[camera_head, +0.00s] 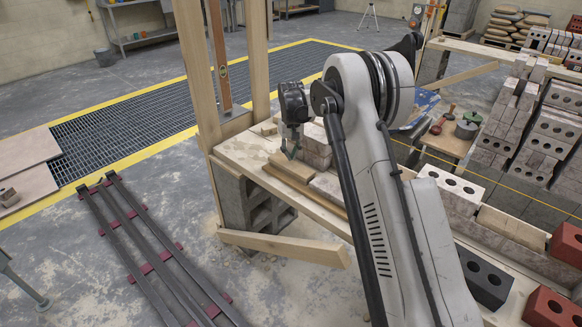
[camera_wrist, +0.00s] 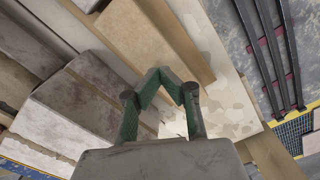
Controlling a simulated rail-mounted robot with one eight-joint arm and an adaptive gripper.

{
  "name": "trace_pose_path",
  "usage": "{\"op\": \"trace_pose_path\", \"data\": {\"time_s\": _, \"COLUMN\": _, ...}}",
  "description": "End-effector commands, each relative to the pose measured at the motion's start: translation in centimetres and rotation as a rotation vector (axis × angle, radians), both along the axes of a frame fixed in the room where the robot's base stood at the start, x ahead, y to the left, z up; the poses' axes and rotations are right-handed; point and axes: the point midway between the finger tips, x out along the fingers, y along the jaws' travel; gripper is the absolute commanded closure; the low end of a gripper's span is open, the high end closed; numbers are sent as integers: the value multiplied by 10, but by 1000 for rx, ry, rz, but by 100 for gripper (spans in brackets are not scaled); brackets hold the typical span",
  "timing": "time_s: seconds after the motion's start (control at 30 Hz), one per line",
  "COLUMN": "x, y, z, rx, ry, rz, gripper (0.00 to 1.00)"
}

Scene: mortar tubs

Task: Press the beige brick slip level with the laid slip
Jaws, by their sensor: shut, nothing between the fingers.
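The beige brick slip (camera_head: 291,167) lies flat at the front of the wooden bench, beside stacked grey bricks. In the wrist view, a beige slab (camera_wrist: 125,32) that looks like this slip lies along a wooden strip. A greyish slip (camera_head: 327,187), likely the laid one, lies just to its right in the head view. My gripper (camera_head: 290,153) points down over the beige slip. In the wrist view its green fingers (camera_wrist: 163,82) meet at the tips, shut and empty, by the slab's near end. I cannot tell whether the tips touch it, nor how level the slips are.
Grey bricks (camera_wrist: 82,112) stand close beside my fingers. A wooden post (camera_head: 199,70) rises at the bench's left end. A taut yellow line (camera_head: 440,160) crosses beyond the arm. Red tools (camera_head: 442,122) and a tub (camera_head: 467,126) sit to the right.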

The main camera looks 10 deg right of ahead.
Motion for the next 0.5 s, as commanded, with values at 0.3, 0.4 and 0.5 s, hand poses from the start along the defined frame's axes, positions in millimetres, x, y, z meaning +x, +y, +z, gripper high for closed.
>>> {"op": "trace_pose_path", "data": {"time_s": 0.3, "x": 0, "y": 0, "z": -2, "rx": 0, "ry": 0, "rz": 0, "gripper": 100}}
{"op": "trace_pose_path", "data": {"time_s": 0.4, "x": 0, "y": 0, "z": -4, "rx": 0, "ry": 0, "rz": 0, "gripper": 100}}
{"op": "trace_pose_path", "data": {"time_s": 0.5, "x": 0, "y": 0, "z": -6, "rx": 0, "ry": 0, "rz": 0, "gripper": 100}}
